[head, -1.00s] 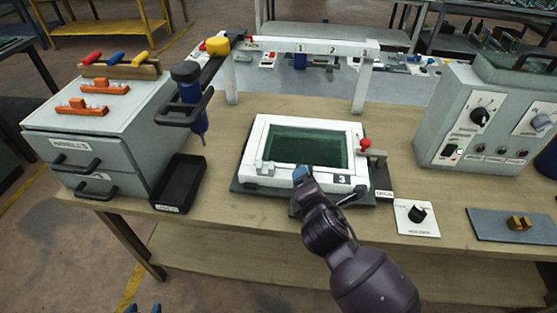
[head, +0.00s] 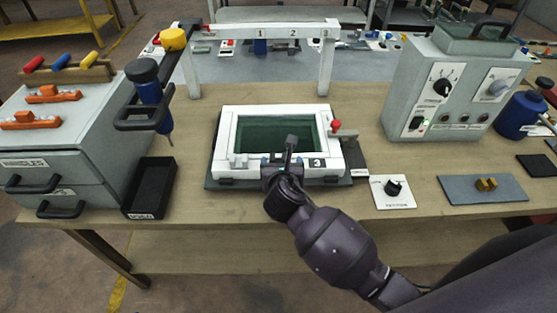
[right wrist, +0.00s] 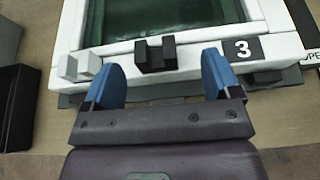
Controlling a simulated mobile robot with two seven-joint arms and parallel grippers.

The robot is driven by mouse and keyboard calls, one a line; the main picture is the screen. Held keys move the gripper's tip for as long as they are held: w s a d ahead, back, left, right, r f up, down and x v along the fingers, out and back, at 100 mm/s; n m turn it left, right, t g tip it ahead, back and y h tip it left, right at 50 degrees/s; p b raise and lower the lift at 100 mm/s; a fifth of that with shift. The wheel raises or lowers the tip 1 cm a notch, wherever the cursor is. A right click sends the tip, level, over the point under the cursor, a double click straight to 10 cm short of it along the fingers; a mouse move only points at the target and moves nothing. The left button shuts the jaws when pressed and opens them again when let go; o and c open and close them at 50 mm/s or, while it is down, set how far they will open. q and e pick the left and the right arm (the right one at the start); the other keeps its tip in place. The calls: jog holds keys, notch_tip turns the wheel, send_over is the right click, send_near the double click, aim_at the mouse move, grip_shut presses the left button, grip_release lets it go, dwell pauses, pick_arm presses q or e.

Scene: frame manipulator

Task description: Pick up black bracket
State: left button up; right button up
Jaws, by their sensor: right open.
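The black bracket (right wrist: 155,55) is a small U-shaped piece on the near white bar of the frame (right wrist: 205,35), seen in the right wrist view. It lies between and just ahead of the blue fingertips of my right gripper (right wrist: 162,66), which is open and empty. In the head view my right gripper (head: 283,161) is over the near edge of the frame (head: 222,145), left of the "3" label. There the bracket is mostly hidden by the gripper. A light grey bracket (right wrist: 80,66) sits on the same bar to the left. My left gripper is not in view.
A black tray (head: 150,188) and a drawer cabinet (head: 85,165) stand at left. A screwdriver (head: 150,95) hangs above the tray. A red-knobbed lever (head: 336,127), a dial plate (head: 393,192) and a control box (head: 455,95) are at right. The table front is clear.

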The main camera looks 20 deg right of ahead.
aim_at(278, 159)
jog(key=x, duration=0.4)
jog(key=shift+w+a+f, duration=0.1)
jog(key=shift+w+a, duration=0.15)
jog(key=shift+w, duration=0.2)
jog(key=shift+w+d+f, duration=0.25)
jog(key=shift+w, duration=0.35)
jog(key=c, duration=1)
jog(key=shift+r, duration=0.1)
